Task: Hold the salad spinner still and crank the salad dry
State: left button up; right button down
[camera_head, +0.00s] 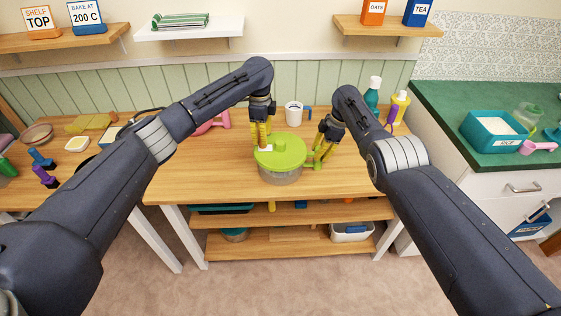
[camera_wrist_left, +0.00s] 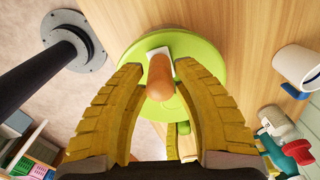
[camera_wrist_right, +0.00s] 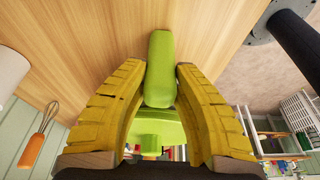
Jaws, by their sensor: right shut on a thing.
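The salad spinner (camera_head: 280,178) stands on the wooden table, with a green lid (camera_head: 288,152) and a clear bowl. My left gripper (camera_head: 261,144) points down over the lid's left part. In the left wrist view its fingers stand open on either side of the brown crank knob (camera_wrist_left: 160,78), with gaps visible. My right gripper (camera_head: 318,160) is at the spinner's right side. In the right wrist view it is shut on the spinner's green side handle (camera_wrist_right: 159,72). The salad cannot be made out.
A white mug (camera_head: 294,113) stands behind the spinner. A pink item (camera_head: 212,123) lies behind my left arm. The table's front edge is close to the spinner.

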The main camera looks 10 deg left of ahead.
pick_arm(q)
grip_shut()
jog(key=shift+s, duration=0.1)
jog(key=s+d, duration=0.1)
jog(key=s, duration=0.1)
jog(key=s+d, duration=0.2)
jog(key=d, duration=0.4)
jog(key=shift+s+d, duration=0.1)
jog(key=shift+s, duration=0.25)
jog(key=shift+w+d, duration=0.25)
jog(key=shift+d, duration=0.55)
jog(key=shift+w+d, duration=0.75)
jog(key=shift+d, duration=0.25)
jog(key=shift+w+d, duration=0.3)
jog(key=shift+w, duration=0.2)
